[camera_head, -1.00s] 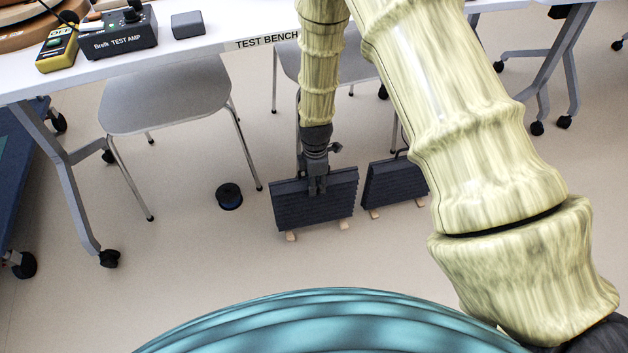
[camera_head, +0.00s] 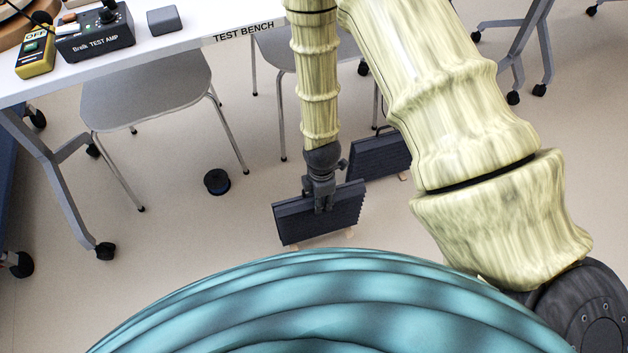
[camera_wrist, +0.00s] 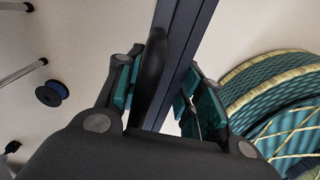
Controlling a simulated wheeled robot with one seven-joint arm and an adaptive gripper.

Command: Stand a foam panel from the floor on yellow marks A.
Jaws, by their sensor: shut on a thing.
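A dark, ribbed foam panel (camera_head: 300,222) hangs from or stands under my gripper (camera_head: 323,203), slightly tilted in the head view. My gripper is shut on it at its upper middle. Light wooden feet show faintly at its lower edge; I cannot tell how far they are from the floor. In the wrist view the panel's dark top edge (camera_wrist: 193,22) runs between the fingers of my gripper (camera_wrist: 163,98). A second dark foam panel (camera_head: 378,157) stands on the floor behind and to the right, partly hidden by my arm. No yellow marks A are visible.
A white test bench (camera_head: 190,40) crosses the back, with grey chairs (camera_head: 150,92) under it. A dark spool (camera_head: 217,181) lies on the floor, left of the held panel. Bare floor (camera_head: 180,235) is clear at the left front. My teal body fills the bottom.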

